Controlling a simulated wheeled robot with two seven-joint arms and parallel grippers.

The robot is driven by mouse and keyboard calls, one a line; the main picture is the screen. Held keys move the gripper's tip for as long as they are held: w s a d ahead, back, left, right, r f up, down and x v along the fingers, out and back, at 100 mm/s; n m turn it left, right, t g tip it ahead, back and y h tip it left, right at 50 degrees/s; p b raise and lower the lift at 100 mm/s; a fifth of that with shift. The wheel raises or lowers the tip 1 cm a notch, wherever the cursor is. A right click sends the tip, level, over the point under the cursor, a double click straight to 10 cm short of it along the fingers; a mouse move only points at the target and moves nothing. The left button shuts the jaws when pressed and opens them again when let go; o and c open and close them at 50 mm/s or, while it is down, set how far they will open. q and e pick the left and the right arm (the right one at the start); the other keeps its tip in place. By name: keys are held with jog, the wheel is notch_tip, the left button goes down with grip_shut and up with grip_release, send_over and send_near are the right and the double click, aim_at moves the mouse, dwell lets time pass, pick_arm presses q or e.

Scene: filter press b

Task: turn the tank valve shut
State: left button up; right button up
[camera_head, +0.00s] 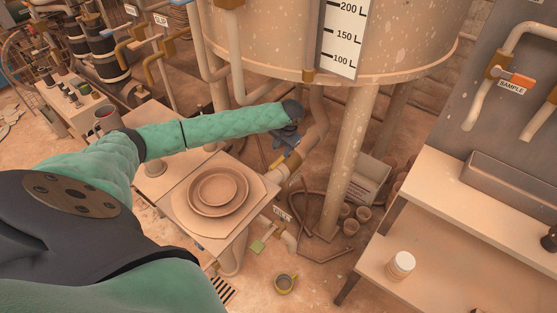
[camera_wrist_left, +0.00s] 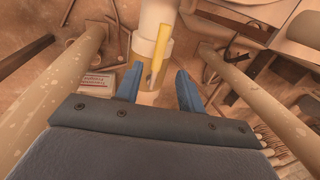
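The tank valve shows best in the left wrist view as a flat yellow handle (camera_wrist_left: 160,48) on a brass-coloured body around a pale pipe. My left gripper (camera_wrist_left: 159,73) has its two blue fingers apart, with clear gaps on both sides of the handle's near end. I cannot tell how deep the handle reaches between them. In the head view the left gripper (camera_head: 288,138) hangs below the big tank (camera_head: 270,50), by the pipe under it. There the hand and wrist hide most of the valve. My right gripper is not in view.
A tank leg (camera_head: 350,160) stands right of the gripper. A small table with stacked round plates (camera_head: 217,188) is below the left forearm. A bench (camera_head: 440,250) with a white-lidded jar (camera_head: 401,265) is at right.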

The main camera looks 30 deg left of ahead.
aim_at(278, 161)
pick_arm(q)
jog(key=shift+a+f+p, duration=0.1)
jog(key=shift+a+f, duration=0.15)
jog(key=shift+f, duration=0.95)
jog(key=shift+a+f+p, duration=0.1)
jog(key=shift+a+f, duration=0.15)
jog(key=shift+f, duration=1)
jog(key=shift+a+f+p, duration=0.1)
jog(key=shift+a+f, duration=0.15)
jog(key=shift+f, duration=0.95)
grip_shut()
